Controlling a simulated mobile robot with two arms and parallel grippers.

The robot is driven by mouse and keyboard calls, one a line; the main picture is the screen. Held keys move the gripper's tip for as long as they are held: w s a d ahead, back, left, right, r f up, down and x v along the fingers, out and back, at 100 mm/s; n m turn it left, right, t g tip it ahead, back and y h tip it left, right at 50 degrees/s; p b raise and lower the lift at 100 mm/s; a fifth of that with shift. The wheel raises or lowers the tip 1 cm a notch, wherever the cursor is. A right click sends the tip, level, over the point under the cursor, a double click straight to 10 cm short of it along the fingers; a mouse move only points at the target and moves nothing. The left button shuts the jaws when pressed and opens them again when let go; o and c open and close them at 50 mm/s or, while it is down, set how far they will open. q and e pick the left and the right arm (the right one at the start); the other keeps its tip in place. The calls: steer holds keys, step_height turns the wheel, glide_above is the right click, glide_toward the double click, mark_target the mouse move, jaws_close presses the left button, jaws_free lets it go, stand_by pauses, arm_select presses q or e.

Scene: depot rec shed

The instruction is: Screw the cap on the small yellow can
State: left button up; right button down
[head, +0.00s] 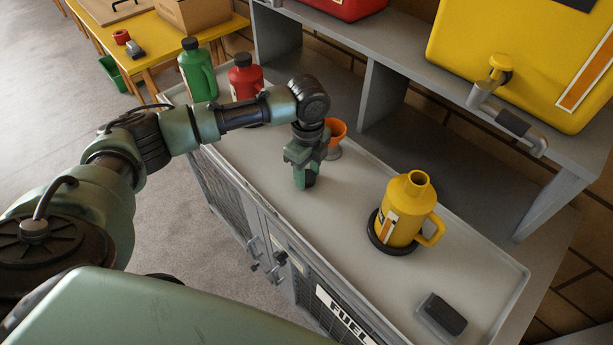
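The small yellow can (401,224) stands upright on a round black base (378,238) on the grey bench top. Its neck (418,181) is open and bare, and its handle is on the right. My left gripper (306,182) points down over the bench, well to the left of the can. Its fingers look close together with something dark at the tips, too small to identify. I cannot tell whether it is open or shut. I see no loose cap clearly. My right gripper is not in view.
An orange funnel (337,132) stands just behind my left gripper. Green (199,75) and red (244,78) bottles stand at the bench's far left. A black block (444,313) lies front right. A large yellow container (530,60) with a tap sits on the shelf above.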

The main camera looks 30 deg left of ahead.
mark_target(308, 176)
arm_select(q)
steer(key=shift+r, duration=0.1)
step_height(308, 176, up, 20)
stand_by(0.6)
